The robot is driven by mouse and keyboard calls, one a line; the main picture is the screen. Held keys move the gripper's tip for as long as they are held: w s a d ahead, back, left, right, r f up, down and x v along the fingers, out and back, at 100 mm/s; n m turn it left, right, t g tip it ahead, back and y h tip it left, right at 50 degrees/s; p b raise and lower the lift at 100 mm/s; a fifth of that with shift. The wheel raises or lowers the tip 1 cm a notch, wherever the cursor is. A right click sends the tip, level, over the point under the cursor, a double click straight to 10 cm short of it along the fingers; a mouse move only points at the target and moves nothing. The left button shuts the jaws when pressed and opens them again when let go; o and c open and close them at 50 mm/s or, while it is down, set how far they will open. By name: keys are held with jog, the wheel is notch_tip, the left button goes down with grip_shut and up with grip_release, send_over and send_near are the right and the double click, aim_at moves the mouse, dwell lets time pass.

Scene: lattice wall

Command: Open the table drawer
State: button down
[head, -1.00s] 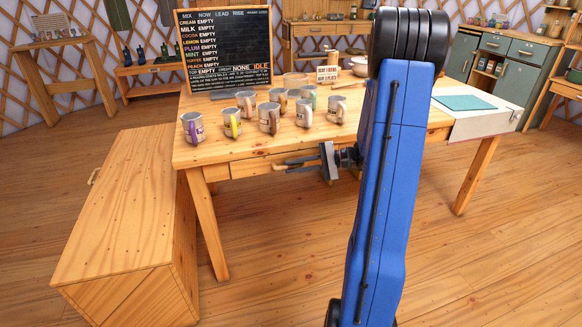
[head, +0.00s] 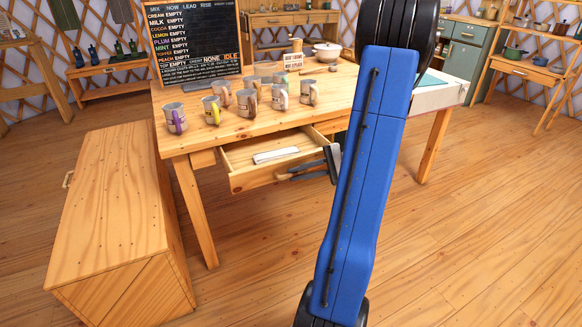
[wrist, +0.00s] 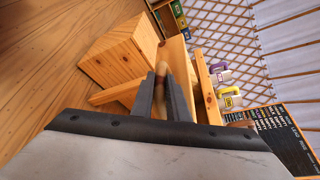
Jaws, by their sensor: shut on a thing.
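The table drawer (head: 240,164) is pulled partly out from under the front edge of the wooden table (head: 189,138). A pale flat object (head: 275,155) lies inside it. My gripper (head: 290,174) is at the drawer's front and shut on the drawer handle. In the wrist view my gripper's two fingers (wrist: 161,97) close around the wooden handle (wrist: 161,76). My blue arm hides the right part of the drawer and table.
Several mugs (head: 246,102) stand on the table in front of a chalkboard (head: 194,42). A wooden chest (head: 115,200) stands on the floor at the left. The floor (head: 440,250) at the right is clear.

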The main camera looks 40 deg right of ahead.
jog(key=shift+s+a, duration=0.25)
jog(key=shift+s, duration=0.7)
jog(key=c, duration=2)
grip_release()
jog(key=v, duration=1.7)
jog(key=shift+d, duration=0.2)
